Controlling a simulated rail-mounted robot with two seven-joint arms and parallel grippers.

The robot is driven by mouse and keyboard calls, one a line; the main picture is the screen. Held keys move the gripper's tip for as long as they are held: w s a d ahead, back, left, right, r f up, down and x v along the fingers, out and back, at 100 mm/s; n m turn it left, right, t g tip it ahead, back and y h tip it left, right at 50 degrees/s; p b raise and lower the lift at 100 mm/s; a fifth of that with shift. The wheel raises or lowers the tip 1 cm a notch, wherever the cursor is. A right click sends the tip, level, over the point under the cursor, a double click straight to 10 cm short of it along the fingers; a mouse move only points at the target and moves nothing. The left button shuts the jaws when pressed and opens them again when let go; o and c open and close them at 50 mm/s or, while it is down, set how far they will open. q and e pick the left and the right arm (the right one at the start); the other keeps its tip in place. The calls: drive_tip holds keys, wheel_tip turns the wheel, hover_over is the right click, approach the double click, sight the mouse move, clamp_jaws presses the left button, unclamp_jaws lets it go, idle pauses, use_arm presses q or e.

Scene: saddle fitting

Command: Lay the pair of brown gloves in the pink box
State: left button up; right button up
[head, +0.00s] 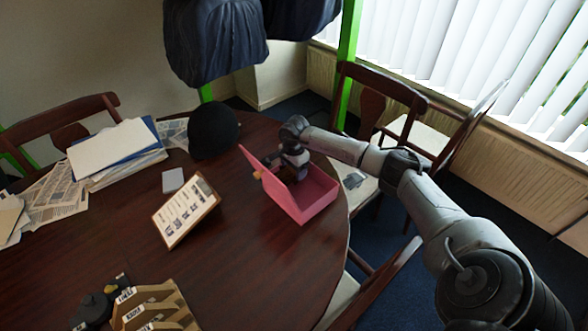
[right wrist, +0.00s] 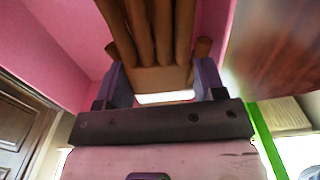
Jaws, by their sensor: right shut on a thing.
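The pink box (head: 318,203) stands open on the dark table, its lid raised on the left side. My right gripper (head: 272,168) is at the box opening, beside the raised lid. In the right wrist view my right gripper (right wrist: 162,78) is shut on the brown gloves (right wrist: 150,35), whose fingers point away from the jaws. Pink walls show close beside the gloves there. In the head view only a small brown bit of the gloves (head: 257,174) shows at the lid's edge; the rest is hidden. Whether they touch the box floor I cannot tell. My left gripper is not in view.
A clipboard (head: 187,211) stands tilted left of the box. A black hat (head: 213,131) and stacked papers (head: 118,150) are farther back. A wooden rack (head: 152,306) is at the front left. Chairs (head: 385,95) stand around. The table's front middle is clear.

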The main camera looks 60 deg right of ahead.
drive_tip(key=o, duration=0.9)
drive_tip(key=shift+o, duration=0.4)
drive_tip(key=shift+s, duration=0.1)
drive_tip(key=shift+f, duration=0.1)
drive_tip(key=shift+c, duration=0.2)
drive_tip(key=shift+o, duration=0.9)
drive_tip(key=shift+r+p, duration=0.6)
drive_tip(key=shift+r, duration=0.3)
drive_tip(key=shift+r+p, duration=0.35)
drive_tip(key=shift+r, duration=0.3)
drive_tip(key=shift+w+d+r+p, duration=0.1)
drive_tip(key=shift+w+r+p, duration=0.1)
drive_tip(key=shift+r+p, duration=0.35)
drive_tip(key=shift+s+r, duration=0.1)
drive_tip(key=shift+r, duration=0.4)
